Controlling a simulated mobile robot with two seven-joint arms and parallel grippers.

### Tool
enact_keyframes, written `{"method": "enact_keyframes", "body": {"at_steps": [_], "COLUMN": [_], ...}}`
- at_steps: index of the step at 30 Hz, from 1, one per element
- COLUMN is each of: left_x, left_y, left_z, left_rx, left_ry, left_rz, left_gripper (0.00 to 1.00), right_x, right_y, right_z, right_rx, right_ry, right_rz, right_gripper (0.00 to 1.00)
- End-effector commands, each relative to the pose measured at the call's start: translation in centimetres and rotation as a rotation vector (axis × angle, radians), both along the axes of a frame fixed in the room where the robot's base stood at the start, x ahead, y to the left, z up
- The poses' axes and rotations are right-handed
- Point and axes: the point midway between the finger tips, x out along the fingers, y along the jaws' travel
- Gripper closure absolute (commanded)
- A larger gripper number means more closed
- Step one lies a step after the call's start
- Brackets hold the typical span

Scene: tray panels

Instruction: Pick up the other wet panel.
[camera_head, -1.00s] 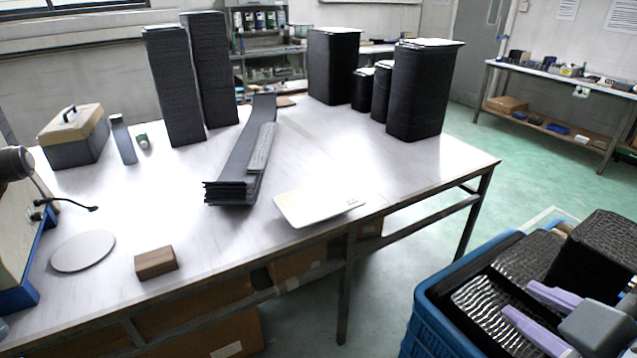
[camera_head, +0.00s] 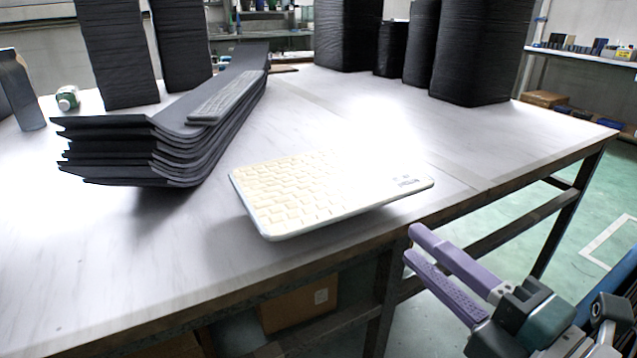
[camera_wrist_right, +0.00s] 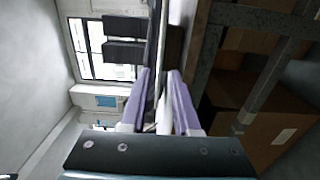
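A thin white panel with a cream, key-like pattern (camera_head: 300,190) lies at the table's front edge in the head view. Its right corner reaches the edge. A stack of bent dark grey panels (camera_head: 175,150) lies behind it to the left, with a grey key-patterned strip (camera_head: 225,98) on top. I cannot tell which panel is wet. My right gripper (camera_head: 412,245), with purple fingers, is open and empty, just in front of the table edge and below the white panel's right corner. In the right wrist view a pale thin edge (camera_wrist_right: 163,118) shows between the fingers. My left gripper is out of view.
Tall black stacks (camera_head: 482,50) stand at the back of the white table (camera_head: 90,260). A grey bottle (camera_head: 20,92) and a small green-and-white container (camera_head: 67,98) are at the left. A blue crate (camera_head: 617,288) shows at the right edge.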

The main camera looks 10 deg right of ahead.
Motion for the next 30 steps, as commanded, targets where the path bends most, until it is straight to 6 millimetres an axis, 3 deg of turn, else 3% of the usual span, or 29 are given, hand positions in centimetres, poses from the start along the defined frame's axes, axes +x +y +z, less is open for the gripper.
{"method": "enact_keyframes", "body": {"at_steps": [5,21,30], "left_x": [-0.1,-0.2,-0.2], "left_y": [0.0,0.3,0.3], "left_z": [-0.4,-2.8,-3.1], "left_rx": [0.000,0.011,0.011], "left_ry": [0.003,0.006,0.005], "left_rz": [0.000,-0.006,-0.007], "left_gripper": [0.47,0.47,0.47], "right_x": [1.0,8.2,9.4], "right_y": [0.5,3.1,3.5], "right_z": [-0.1,-0.1,0.0], "right_rx": [-0.005,-0.003,-0.002], "right_ry": [-0.007,-0.006,-0.004], "right_rz": [0.008,0.006,0.005], "right_gripper": [0.70,0.70,0.70]}}
